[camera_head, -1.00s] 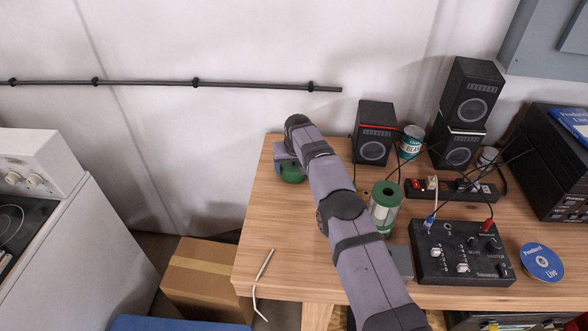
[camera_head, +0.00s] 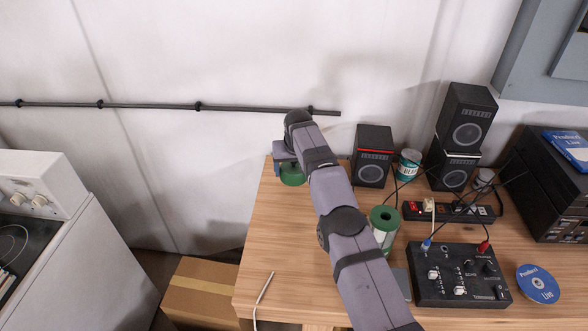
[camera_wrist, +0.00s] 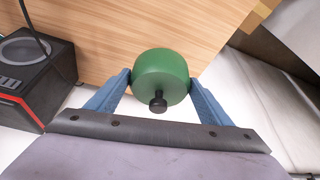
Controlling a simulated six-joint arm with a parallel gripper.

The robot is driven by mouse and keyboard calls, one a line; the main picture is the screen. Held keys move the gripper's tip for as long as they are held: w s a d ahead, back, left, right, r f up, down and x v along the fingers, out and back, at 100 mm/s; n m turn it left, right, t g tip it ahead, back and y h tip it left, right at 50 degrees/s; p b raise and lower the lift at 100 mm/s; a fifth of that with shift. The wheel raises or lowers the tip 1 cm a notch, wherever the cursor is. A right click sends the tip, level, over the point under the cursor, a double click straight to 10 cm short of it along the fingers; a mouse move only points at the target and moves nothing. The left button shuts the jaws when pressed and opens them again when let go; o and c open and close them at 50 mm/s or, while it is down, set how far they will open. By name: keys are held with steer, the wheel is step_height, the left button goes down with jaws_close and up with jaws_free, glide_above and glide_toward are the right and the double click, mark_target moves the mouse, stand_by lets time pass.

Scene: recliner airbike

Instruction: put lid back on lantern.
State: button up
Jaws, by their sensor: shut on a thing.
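The lantern lid (camera_wrist: 160,72) is a green round cap with a small black knob, held between the blue fingers of my gripper (camera_wrist: 160,84) in the wrist view. In the head view the lid (camera_head: 293,176) shows below the end of my arm, over the table's back left part. Its height over the table is hard to tell. The lantern (camera_head: 384,220) stands upright on the table, with a green top with a dark hole and a pale body. It is right of my arm, apart from the lid. My forearm partly covers the lantern's lower left side.
Behind the lantern are a black speaker (camera_head: 371,158), a can (camera_head: 409,163) and a power strip (camera_head: 450,212). A black mixer (camera_head: 458,277) with cables lies in front right. A cardboard box (camera_head: 203,290) is on the floor.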

steer(key=s+d+r+m+h+b, duration=0.1)
steer(key=s+d+r+m, duration=0.3)
steer(key=d+r, duration=0.9)
steer(key=s+d+m+h, duration=0.1)
steer(key=s+d, duration=1.1)
steer(key=s, duration=0.4)
steer(key=shift+d+r+b, duration=0.2)
steer(key=shift+r+b, duration=0.2)
steer(key=shift+f, duration=0.15)
steer(key=shift+f+b, duration=2.6)
steer(key=shift+f, duration=0.5)
steer(key=shift+f, duration=0.1)
steer(key=o, duration=1.2)
